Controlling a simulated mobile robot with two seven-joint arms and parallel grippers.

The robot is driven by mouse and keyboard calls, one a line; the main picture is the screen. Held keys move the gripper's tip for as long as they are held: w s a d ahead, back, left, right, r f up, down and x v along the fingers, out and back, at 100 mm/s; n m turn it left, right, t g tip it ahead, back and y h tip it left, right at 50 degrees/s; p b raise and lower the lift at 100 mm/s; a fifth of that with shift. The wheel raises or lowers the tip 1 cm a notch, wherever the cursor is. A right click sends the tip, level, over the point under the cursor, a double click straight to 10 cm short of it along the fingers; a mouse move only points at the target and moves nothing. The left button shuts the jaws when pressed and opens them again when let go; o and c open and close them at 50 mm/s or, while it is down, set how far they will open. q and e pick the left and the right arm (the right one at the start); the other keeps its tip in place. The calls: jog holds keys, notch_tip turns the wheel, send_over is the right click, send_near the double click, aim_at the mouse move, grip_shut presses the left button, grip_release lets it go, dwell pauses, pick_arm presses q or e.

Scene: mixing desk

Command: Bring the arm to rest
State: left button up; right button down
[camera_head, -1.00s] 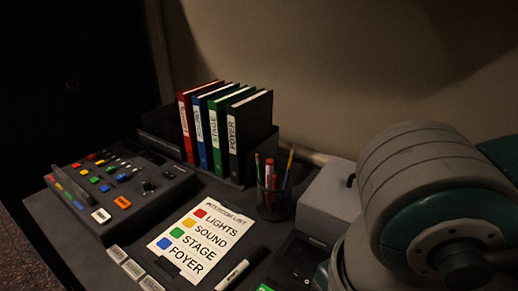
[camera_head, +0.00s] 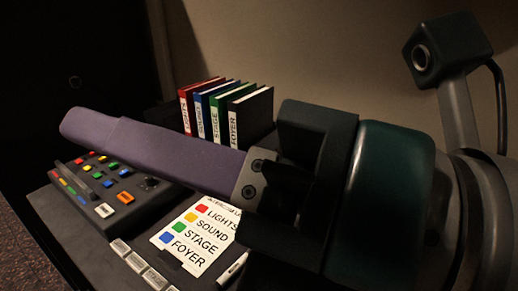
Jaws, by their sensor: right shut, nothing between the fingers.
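My right gripper (camera_head: 88,127) stretches from the right across the middle of the head view. Its purple fingers lie together, shut and empty, and point left. The tips show over the back part of the button panel in the picture; the height between them cannot be told. The wrist and gripper body fill the right half and hide the desk there. My left gripper is not in view.
The button panel (camera_head: 125,198) sits on the desk at left. Several labelled binders (camera_head: 249,115) stand at the back, partly hidden by my gripper. The intercom list (camera_head: 196,240) and a marker (camera_head: 233,268) lie in front.

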jog(key=w+d+m+t+h, duration=0.8)
jog(key=d+m+t, duration=0.3)
jog(key=m, duration=0.5)
jog(key=d+f+m+g+h, duration=0.2)
jog(key=d+f+m+h, duration=0.15)
jog(key=d+m, duration=0.2)
jog(key=d+f+m+g+h, duration=0.1)
jog(key=d+f+m+h, duration=0.3)
jog(key=d, duration=0.3)
jog(key=s+d+f+m+g+h, duration=0.35)
jog(key=s+d+f+g, duration=0.25)
jog(key=s, duration=0.3)
jog(key=s+d+f+m+g+h, duration=0.2)
jog(key=s+d+f+m+g, duration=0.35)
jog(key=s, duration=0.35)
jog(key=a+r+m+y+p, duration=0.1)
jog(key=a+m+y+p, duration=0.2)
jog(key=a, duration=0.7)
notch_tip(320, 180, up, 46)
jog(key=p, duration=4.5)
